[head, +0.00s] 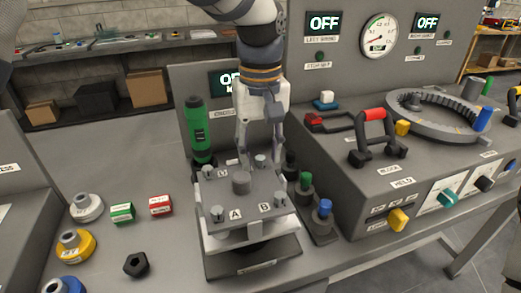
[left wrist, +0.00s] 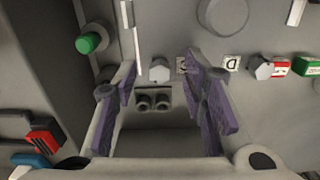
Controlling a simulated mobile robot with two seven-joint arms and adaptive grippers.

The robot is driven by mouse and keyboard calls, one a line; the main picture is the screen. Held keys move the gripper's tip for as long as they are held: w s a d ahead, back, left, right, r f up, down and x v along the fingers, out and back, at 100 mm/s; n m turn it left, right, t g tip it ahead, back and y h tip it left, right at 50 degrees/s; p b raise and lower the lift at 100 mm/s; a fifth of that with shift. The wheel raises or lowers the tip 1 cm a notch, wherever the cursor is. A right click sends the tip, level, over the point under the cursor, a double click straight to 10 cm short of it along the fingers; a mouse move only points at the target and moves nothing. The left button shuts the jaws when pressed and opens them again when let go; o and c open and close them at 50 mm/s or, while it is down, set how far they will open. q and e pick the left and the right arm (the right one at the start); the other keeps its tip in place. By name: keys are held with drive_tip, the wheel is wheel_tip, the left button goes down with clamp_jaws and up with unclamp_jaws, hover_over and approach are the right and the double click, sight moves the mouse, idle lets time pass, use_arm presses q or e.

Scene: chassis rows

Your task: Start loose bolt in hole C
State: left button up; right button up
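A grey plate (head: 238,200) lies on a raised fixture, with labels A and B at its near edge. Hex-headed bolts stand near its corners, one by A (head: 217,213), one by B (head: 280,197) and one by D (head: 208,172). The bolt at the far right corner (head: 260,160) stands beside label C; it also shows in the left wrist view (left wrist: 160,70). My left gripper (head: 258,150) points down over that corner. Its fingers (left wrist: 159,85) are open, one on each side of this bolt, with visible gaps. The hole under it is hidden. My right gripper is not in view.
A green tool (head: 197,130) stands behind the plate's left side. Green-topped (head: 305,185) and blue-topped (head: 325,210) posts stand close to its right. A console with a red-topped handle (head: 375,130) rises further right. Nuts and small red and green blocks lie left.

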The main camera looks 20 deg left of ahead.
use_arm(q)
wheel_tip(320, 180, up, 12)
idle(0.5)
